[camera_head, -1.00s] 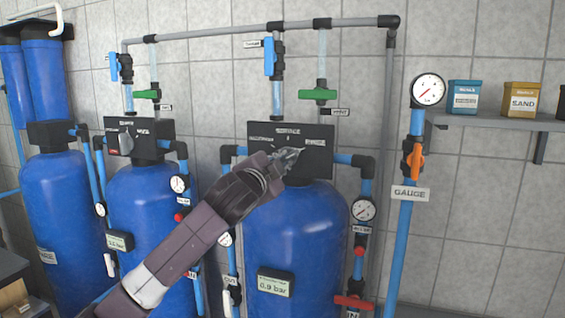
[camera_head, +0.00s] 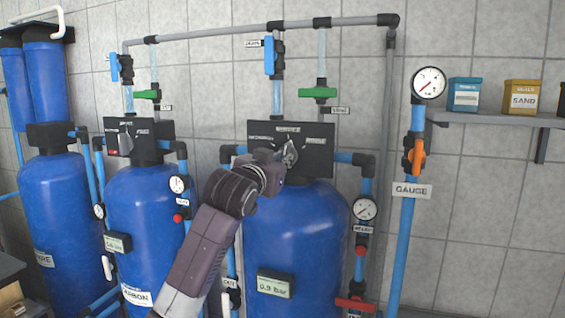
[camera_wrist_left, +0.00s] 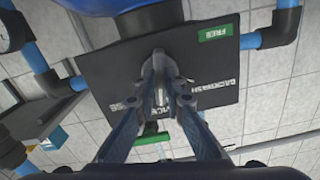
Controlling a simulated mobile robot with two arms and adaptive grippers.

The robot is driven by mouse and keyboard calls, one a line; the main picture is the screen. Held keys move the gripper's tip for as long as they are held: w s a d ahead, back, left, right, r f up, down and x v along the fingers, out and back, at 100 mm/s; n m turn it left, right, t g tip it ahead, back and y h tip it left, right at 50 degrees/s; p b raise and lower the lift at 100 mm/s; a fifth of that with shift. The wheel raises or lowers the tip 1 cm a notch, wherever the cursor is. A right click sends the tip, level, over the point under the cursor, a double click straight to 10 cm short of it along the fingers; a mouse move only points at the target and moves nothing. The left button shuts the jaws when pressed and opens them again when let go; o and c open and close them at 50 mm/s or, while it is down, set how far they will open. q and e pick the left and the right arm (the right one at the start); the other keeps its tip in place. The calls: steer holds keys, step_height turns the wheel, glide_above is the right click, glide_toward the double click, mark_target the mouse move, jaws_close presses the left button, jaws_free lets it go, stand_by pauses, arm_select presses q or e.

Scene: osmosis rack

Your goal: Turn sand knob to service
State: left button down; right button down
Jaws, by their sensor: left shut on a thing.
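The sand knob (camera_wrist_left: 159,92) is a small grey handle on the black control head (camera_head: 320,150) of the large blue tank (camera_head: 295,225) at centre right. My left gripper (camera_head: 290,152) is at the front of this head, its wrist below and to the left. In the left wrist view, both fingers of my left gripper (camera_wrist_left: 160,100) close on the knob from either side. The fingers hide much of the knob, so its exact pointing is hard to read. White labels, one reading BACKWASH (camera_wrist_left: 230,98), lie around it on the panel. My right gripper is in neither view.
A second blue tank (camera_head: 145,215) with its own control head (camera_head: 138,138) stands to the left. Pipes with blue (camera_head: 270,57) and green (camera_head: 318,92) valve handles rise above the heads. A pressure gauge (camera_head: 364,208) and a gauge pipe (camera_head: 404,240) stand to the right.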

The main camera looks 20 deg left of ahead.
arm_select(q)
steer(key=shift+f+n, duration=0.15)
steer(key=shift+n, duration=0.85)
steer(key=c, duration=2)
jaws_free()
steer(key=s, duration=1.2)
steer(key=shift+a, duration=0.2)
